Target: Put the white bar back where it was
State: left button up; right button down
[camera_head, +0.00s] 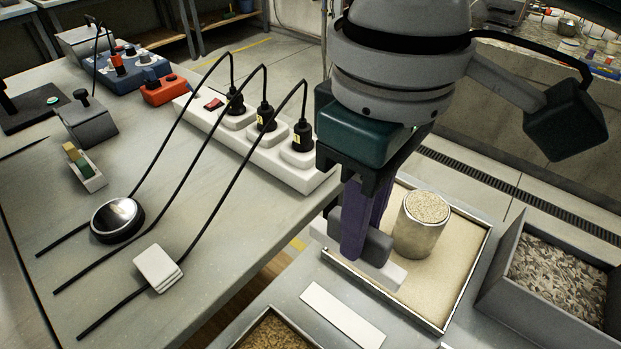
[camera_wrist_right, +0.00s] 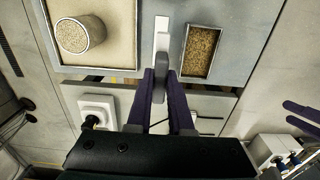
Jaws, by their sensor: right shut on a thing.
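The white bar (camera_head: 392,276) hangs low under my right gripper, with a dark grey grip block (camera_head: 378,246) on its middle. In the head view it overlaps the near left side of the sand tray; its exact height is unclear. My right gripper (camera_head: 363,245) points down, its purple fingers shut on the grey block and hiding part of the bar. In the right wrist view the grey block (camera_wrist_right: 159,80) sits between the fingertips. A flat white strip (camera_head: 342,315) lies bare on the grey surface just in front of the sand tray.
A sand-topped cylinder (camera_head: 419,227) stands in the sand tray (camera_head: 462,262), close right of the gripper. A gravel bin (camera_head: 512,302) is at right, a small grain tray (camera_head: 272,332) in front. A power strip (camera_head: 245,140) with plugs and cables lies on the left table.

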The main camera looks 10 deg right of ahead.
notch_tip(320, 180, down, 11)
jog(key=shift+f+b, duration=0.2)
jog(key=shift+b, duration=0.65)
jog(key=shift+f+b, duration=0.5)
jog(key=shift+f, duration=1.4)
